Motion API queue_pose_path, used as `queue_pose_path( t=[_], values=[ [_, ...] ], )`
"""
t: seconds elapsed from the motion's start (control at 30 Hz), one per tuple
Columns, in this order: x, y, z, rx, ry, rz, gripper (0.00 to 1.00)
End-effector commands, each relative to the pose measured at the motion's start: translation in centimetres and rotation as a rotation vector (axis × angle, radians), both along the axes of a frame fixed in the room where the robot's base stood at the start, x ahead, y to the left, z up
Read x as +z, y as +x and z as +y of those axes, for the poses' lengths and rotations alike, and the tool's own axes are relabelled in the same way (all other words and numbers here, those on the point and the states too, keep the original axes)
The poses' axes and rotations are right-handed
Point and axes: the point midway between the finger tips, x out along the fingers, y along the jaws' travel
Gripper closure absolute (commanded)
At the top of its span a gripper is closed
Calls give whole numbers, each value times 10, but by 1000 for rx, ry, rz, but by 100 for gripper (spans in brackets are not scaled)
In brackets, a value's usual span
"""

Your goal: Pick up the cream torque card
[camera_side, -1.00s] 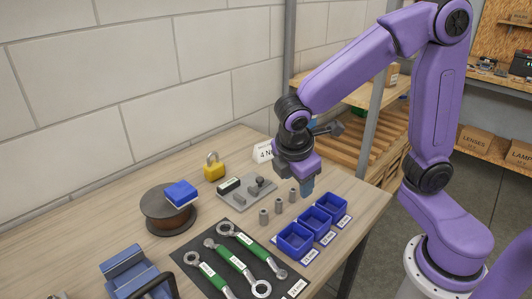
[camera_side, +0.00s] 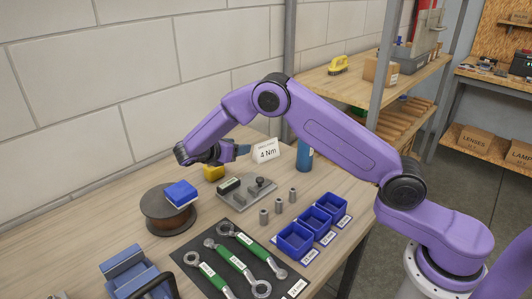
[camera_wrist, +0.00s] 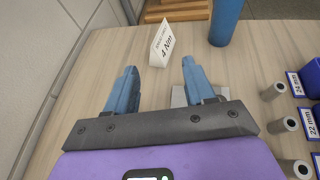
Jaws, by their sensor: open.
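The cream torque card (camera_side: 266,151) is a folded card marked "4 Nm", standing upright on the wooden bench near its back. My gripper (camera_side: 244,149) is low over the bench, lying roughly level and pointing right toward the card. In the wrist view my gripper (camera_wrist: 159,66) has its two blue fingers wide apart with nothing between them. The card looks clear of both fingers.
A blue cylinder (camera_side: 304,155) stands just beyond the card. A yellow padlock (camera_side: 213,173) is partly hidden below my gripper. A grey fixture plate (camera_side: 246,196), several grey sockets (camera_side: 278,206) and blue bins (camera_side: 314,219) are nearer. A spool (camera_side: 163,218) stands left.

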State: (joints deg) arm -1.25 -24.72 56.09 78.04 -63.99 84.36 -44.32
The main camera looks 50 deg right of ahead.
Motion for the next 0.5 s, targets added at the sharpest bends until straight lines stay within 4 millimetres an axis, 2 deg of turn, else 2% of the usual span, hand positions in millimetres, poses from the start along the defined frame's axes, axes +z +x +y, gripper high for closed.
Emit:
queue_pose_path(
  t=[0.5],
  values=[
    [-35, 16, -83, -4, 0, 1, 46]
  ],
)
